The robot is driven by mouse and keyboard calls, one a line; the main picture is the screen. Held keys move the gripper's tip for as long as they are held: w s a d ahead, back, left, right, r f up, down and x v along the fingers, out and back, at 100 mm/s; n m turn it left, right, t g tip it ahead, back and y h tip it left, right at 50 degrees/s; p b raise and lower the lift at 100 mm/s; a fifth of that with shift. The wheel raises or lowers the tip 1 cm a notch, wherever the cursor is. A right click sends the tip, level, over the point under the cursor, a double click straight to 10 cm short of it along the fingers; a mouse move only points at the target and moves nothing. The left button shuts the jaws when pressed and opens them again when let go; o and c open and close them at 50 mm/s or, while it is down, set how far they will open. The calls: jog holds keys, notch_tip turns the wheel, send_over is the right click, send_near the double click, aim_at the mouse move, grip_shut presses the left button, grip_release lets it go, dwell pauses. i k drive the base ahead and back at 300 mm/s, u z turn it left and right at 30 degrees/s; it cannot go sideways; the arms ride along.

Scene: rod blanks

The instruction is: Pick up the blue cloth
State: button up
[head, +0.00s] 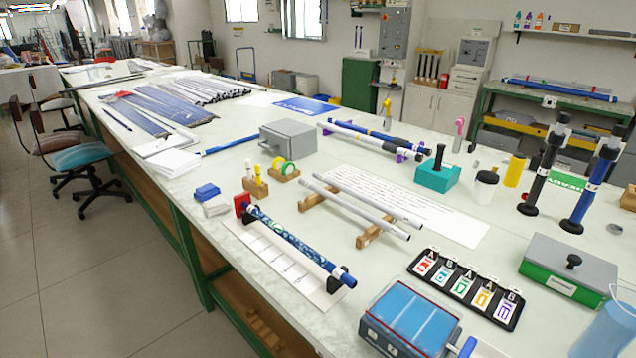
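A small folded blue cloth (207,191) lies on the left part of the long pale worktop (190,215), near its front-left edge. A folded white cloth or pad (215,206) lies just in front of it, very close or touching; I cannot tell which. The blue cloth looks uncovered from above. My gripper is not in view.
A red block (242,205) and a patterned blue rod (300,245) on a white board stand right of the cloth. A wooden holder with markers (256,186) and a grey metal box (288,140) stand behind. White paper sheets (172,162) lie to the left.

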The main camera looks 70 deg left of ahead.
aim_at(208, 191)
jog(key=u, duration=1)
jog(key=k, duration=0.1)
jog(key=u, duration=1.95)
